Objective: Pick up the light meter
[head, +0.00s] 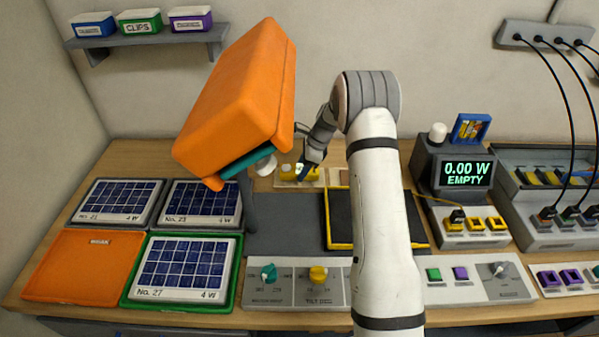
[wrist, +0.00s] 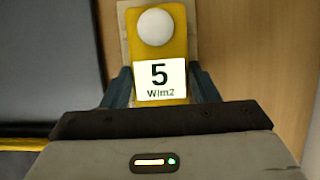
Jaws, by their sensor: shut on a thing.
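The light meter (wrist: 179,50) is a yellow block with a white dome at its far end and a white display reading 5 W/m2. My gripper (wrist: 163,84) has a dark finger on each side of it and is shut on it, near the display. In the head view the meter (head: 287,174) is small, at the back of the bench, with my gripper (head: 308,172) coming down on it from the right. A pale holder (wrist: 125,35) lies under the meter. I cannot tell whether the meter is clear of it.
A large orange lamp head (head: 240,100) hangs in front, left of my arm. Solar panels (head: 185,267) sit in trays at the left. A display box (head: 466,173) reading 0.00 W EMPTY stands right.

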